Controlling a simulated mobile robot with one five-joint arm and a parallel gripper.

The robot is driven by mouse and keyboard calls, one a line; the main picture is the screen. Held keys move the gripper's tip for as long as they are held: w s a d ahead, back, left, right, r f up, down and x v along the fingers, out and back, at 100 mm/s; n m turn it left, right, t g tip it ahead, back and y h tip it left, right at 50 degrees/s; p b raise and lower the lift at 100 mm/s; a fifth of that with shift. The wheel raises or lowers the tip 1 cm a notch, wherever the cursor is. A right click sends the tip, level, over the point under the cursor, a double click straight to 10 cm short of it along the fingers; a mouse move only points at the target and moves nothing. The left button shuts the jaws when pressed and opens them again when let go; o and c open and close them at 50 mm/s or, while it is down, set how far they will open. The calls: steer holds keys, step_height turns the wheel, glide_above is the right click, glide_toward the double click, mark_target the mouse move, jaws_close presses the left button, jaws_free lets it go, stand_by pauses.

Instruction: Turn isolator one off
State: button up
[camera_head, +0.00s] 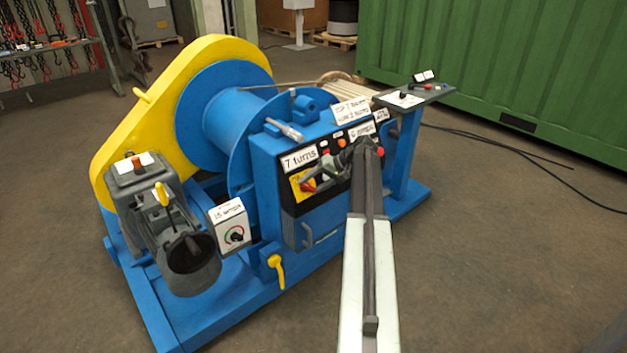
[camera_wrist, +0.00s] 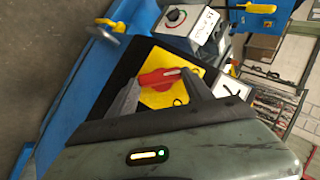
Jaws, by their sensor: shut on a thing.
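The isolator is a red rotary handle (camera_wrist: 160,77) on a yellow square plate (camera_wrist: 163,97), set in the black control panel. In the head view the yellow plate (camera_head: 297,190) is at the panel's left end, partly covered by my gripper (camera_head: 314,182). In the wrist view my gripper (camera_wrist: 161,76) has one finger at each end of the red handle, and it is shut on it. The handle lies nearly level across the wrist picture. The markings on the plate are mostly hidden or too small to read.
A white label reading "7 turns" (camera_head: 299,159) is above the isolator. A dial box (camera_head: 234,236) and a yellow lever (camera_head: 276,268) are to its left and below. The blue winch drum (camera_head: 233,125) is behind the panel. Open floor (camera_head: 500,250) lies at right.

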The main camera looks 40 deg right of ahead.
steer(key=shift+n+p, duration=0.3)
stand_by(0.4)
steer(key=o, duration=1.4)
steer(key=shift+c, duration=0.2)
steer(key=shift+r, duration=0.1)
steer(key=p+v, duration=0.5)
steer(key=v, duration=0.2)
steer(key=shift+r+p, duration=0.35)
steer(key=shift+s, duration=0.1)
